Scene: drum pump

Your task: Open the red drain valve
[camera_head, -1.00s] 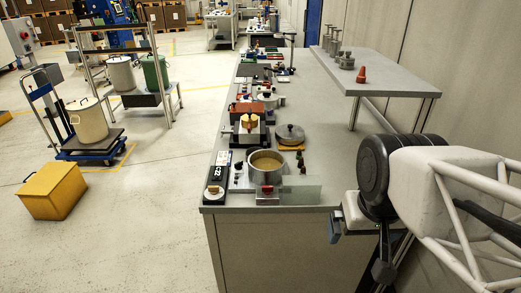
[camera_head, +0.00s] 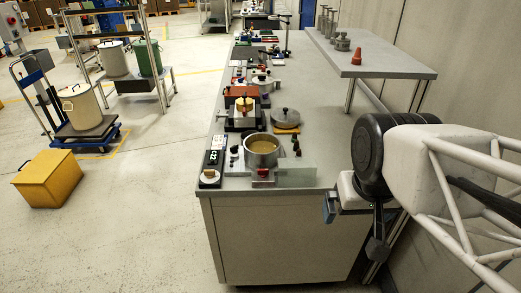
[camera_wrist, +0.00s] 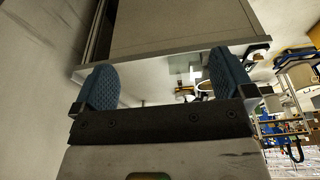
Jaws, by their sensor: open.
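A small red part (camera_head: 262,173) sits on the front of the low unit below an open metal pot (camera_head: 262,150), near the bench's front edge. It may be the red drain valve, but it is too small to tell its shape or position. My gripper (camera_head: 330,207) hangs off the bench's front right corner, lower than the pot and well apart from it. In the wrist view my gripper (camera_wrist: 164,84) has its two blue pads wide apart with nothing between them. That view looks towards the bench edge, and no red valve can be made out there.
The bench (camera_head: 335,150) carries a row of equipment along its left side; its right front is fairly clear. A raised grey shelf (camera_head: 400,66) with a red cone (camera_head: 356,57) stands behind my arm. A yellow box (camera_head: 48,178) lies on the open floor at left.

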